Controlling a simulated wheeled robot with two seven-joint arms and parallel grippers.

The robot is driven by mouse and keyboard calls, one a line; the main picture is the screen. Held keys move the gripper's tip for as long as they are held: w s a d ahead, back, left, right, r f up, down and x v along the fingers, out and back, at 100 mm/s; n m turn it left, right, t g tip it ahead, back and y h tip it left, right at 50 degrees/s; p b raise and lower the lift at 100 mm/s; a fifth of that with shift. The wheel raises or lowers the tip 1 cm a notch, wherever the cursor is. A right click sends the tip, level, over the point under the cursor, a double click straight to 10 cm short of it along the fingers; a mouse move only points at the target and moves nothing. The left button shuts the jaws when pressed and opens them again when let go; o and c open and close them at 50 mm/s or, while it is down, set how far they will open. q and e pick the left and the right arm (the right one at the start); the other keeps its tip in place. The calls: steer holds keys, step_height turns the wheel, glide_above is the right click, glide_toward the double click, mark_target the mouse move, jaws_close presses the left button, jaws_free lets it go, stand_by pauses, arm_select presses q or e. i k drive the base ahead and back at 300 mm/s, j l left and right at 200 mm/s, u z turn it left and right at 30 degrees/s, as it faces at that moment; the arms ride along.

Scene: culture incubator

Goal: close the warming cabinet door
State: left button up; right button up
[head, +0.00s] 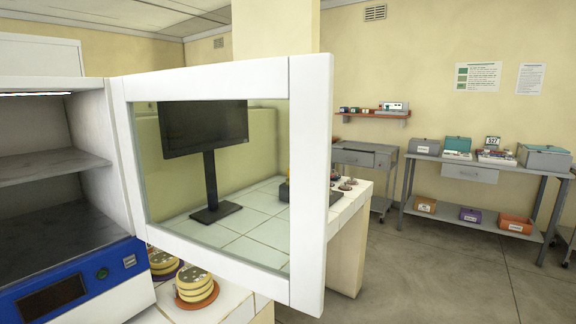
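The warming cabinet (60,219) stands at the left of the head view, with grey shelves inside and a blue control panel (70,290) below. Its door (308,190) is a white frame around a clear pane. The door stands wide open, hinged at the cabinet's right side and swung out toward the right. The cabinet's interior shows, and the shelf (50,165) looks empty. Neither of my grippers shows in the head view.
Stacked round yellow items (194,284) sit on the white counter below the door. A monitor (205,130) stands on the tiled bench behind the pane. Grey tables (480,170) with boxes line the far wall. The floor (430,270) at the right is clear.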

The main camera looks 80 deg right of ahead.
mark_target(307, 80)
steer(key=k+l+z, duration=0.1)
steer(key=l, duration=0.55)
steer(key=k+l+z, duration=0.15)
steer(key=l, duration=0.55)
steer(key=l+z, duration=0.1)
steer(key=l, duration=0.55)
steer(key=k, duration=0.05)
